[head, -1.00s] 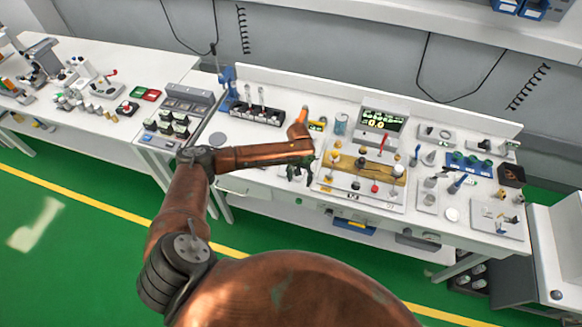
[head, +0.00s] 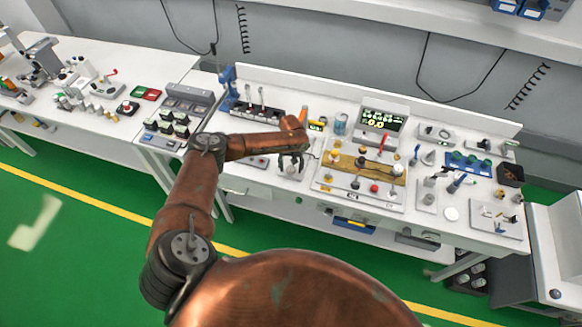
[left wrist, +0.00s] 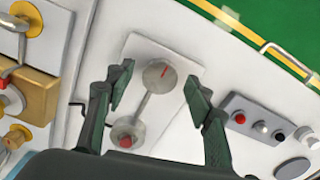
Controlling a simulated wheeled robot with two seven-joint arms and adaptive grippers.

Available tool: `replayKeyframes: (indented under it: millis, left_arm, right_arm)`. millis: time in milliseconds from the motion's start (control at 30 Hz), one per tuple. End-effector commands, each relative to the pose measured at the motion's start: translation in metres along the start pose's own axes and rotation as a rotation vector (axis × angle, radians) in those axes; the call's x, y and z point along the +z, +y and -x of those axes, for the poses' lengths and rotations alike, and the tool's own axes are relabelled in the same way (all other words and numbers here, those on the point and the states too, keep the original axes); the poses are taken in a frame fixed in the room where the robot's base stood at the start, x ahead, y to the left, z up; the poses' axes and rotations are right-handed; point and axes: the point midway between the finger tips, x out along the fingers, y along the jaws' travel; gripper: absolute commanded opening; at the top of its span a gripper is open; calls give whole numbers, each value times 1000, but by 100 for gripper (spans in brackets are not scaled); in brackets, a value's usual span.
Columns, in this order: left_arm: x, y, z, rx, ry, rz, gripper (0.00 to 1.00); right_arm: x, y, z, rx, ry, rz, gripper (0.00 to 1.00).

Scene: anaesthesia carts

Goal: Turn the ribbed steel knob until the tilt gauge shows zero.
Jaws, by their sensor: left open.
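My left gripper (head: 291,162) is open over a small pale plate (head: 291,173) on the bench, left of the brass-topped panel. The plate bears a round grey steel disc (left wrist: 159,76) with a red mark, joined by a bar to a round part with a red top (left wrist: 125,133). I cannot tell whether either is the ribbed knob. A screen (head: 381,122) with yellow digits stands behind the panel; I cannot tell whether it is the tilt gauge.
The panel (head: 330,188) with knobs and a red lever stands close right of the gripper. A can (head: 340,124) stands behind. A grey control box (left wrist: 250,121) with buttons lies right of the plate in the wrist view. More fixtures fill the right bench.

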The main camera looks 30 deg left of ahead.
Motion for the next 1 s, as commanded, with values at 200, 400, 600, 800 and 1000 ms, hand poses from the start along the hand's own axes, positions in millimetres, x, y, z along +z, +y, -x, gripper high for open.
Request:
replayKeyframes:
  millis: [200,400,600,800,1000]
  left_arm:
    - [0,0,0,0,0,-1,49]
    - [0,0,0,0,0,-1,36]
    - [0,0,0,0,0,-1,22]
    - [0,0,0,0,0,-1,8]
    - [0,0,0,0,0,-11,7]
  right_arm:
    - [0,0,0,0,0,0,0]
    - [0,0,0,0,0,0,0]
    - [0,-1,0,-1,0,-1,0]
    - [-1,-4,0,-4,0,-3,0]
    - [-1,-5,0,-5,1,-3,0]
